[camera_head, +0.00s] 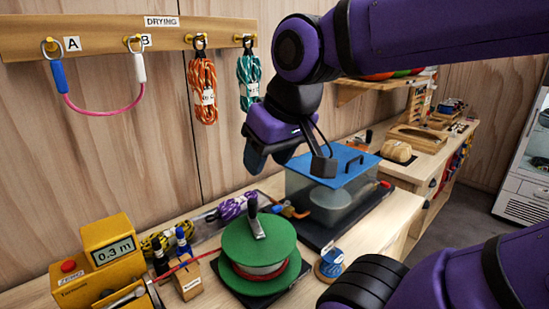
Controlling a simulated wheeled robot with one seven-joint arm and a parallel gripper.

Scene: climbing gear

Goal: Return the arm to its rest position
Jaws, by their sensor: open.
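My purple arm (430,32) reaches in from the upper right and bends down at its wrist. My gripper (290,168) hangs above the bench, in front of the clear box with the blue lid and to the upper right of the green spool. Its two dark fingers are spread apart with nothing between them. The gripper looks clear of the things below it, though the exact gap to the blue lid cannot be told from this view. Another purple part of my arm (450,275) fills the lower right corner.
A clear box with a blue lid (345,167), a green spool (258,235) and a yellow meter (105,250) reading 0.3 m crowd the bench. A DRYING rail (100,38) holds a pink sling (100,110), an orange rope (203,85) and a teal rope (248,72). Floor shows at right.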

